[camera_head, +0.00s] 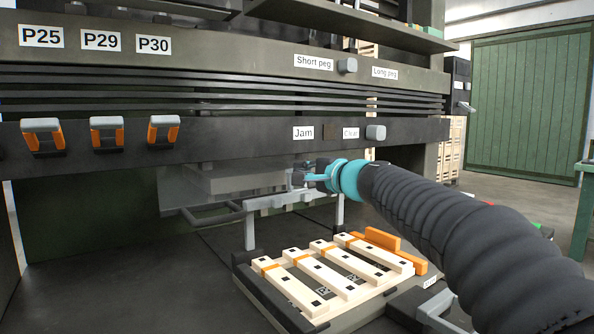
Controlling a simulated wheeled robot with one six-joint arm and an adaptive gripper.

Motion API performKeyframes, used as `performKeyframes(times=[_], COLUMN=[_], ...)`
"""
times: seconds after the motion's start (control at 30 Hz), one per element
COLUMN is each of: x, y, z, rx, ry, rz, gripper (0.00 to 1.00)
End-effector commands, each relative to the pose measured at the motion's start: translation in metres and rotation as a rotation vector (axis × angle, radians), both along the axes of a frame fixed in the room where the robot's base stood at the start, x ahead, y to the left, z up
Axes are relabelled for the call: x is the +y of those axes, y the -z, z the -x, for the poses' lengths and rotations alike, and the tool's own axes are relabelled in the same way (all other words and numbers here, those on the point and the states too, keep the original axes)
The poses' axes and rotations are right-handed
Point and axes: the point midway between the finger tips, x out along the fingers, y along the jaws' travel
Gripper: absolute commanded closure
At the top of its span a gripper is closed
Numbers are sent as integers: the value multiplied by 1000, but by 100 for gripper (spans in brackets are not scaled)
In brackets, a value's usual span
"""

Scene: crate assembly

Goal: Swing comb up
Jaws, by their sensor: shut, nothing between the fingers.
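My gripper (302,177) is small in view at the end of my teal and black arm, under the machine's dark front beam. Its fingers look shut with nothing between them. It is close to a light grey metal bar (285,200) with upright posts, which may be the comb; whether they touch I cannot tell. A dark grey looped handle (212,218) sticks out to the left of the bar. Below and in front of the bar, several pale wooden slats (318,276) with orange strips lie side by side on a tray (249,280).
The beam carries a "Jam" label (303,133), a "Clear" label (350,133) with a grey knob (375,132), and several orange-and-grey clips (107,134) at left. Orange blocks (382,240) lie at the tray's back right. A grey handle (437,308) is at front right. The dark surface left of the tray is clear.

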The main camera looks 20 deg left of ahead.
Motion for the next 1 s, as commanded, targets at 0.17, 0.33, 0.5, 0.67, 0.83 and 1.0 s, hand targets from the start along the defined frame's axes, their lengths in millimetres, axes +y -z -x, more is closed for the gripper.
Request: performKeyframes(times=[0.17, 0.33, 0.5, 0.67, 0.83, 1.0], x=[7, 10, 10, 6, -15, -46], y=[-2, -1, -1, -2, -8, -18], z=[-8, -7, -7, -5, 2, 17], rx=[0, 1, 1, -1, -3, -3], ry=[4, 2, 1, 1, 7, 9], rz=[-1, 0, -1, -1, -3, -2], gripper=[100, 100, 100, 100, 100, 100])
